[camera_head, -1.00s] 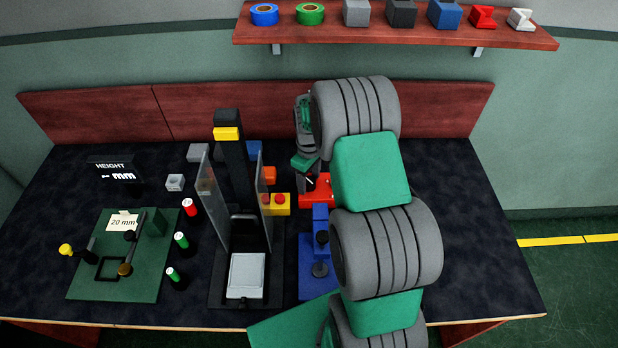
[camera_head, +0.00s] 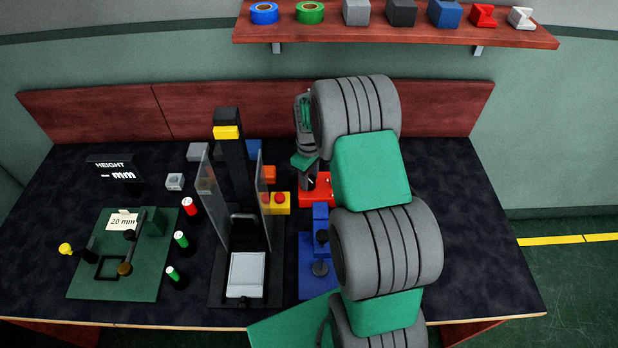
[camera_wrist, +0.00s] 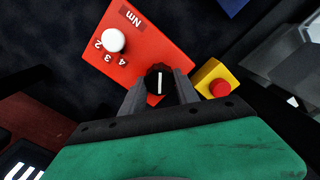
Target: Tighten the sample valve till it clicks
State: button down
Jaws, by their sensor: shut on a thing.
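The red block (camera_wrist: 138,52) carries a printed "Nm", a number scale, a white round piece and a black knob (camera_wrist: 159,82) with a white line. In the wrist view my gripper (camera_wrist: 160,90) is shut on the black knob, one finger on each side. The white line points almost straight up in that view. The white round piece (camera_wrist: 114,40) sits beside the numbers 2, 3 and 4. In the head view the red block (camera_head: 318,190) is at the back, partly hidden by my arm, and the knob is hidden. No label naming a sample valve shows.
A yellow box with a red button (camera_wrist: 217,80) is close to the right of my gripper. A black press-like stand with clear side panels (camera_head: 238,262) and a blue fixture (camera_head: 313,262) are nearby. A green plate (camera_head: 88,284) lies at the left.

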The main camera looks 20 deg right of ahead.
jog(key=shift+f+m+b, duration=0.2)
jog(key=shift+m+b, duration=0.5)
jog(key=shift+m, duration=0.3)
jog(key=shift+r+m, duration=0.2)
jog(key=shift+m, duration=0.7)
jog(key=c, duration=0.9)
grip_release()
jog(key=shift+r, duration=0.1)
notch_tip(320, 180, up, 8)
jog(key=shift+f+b, duration=0.2)
jog(key=shift+b, duration=0.6)
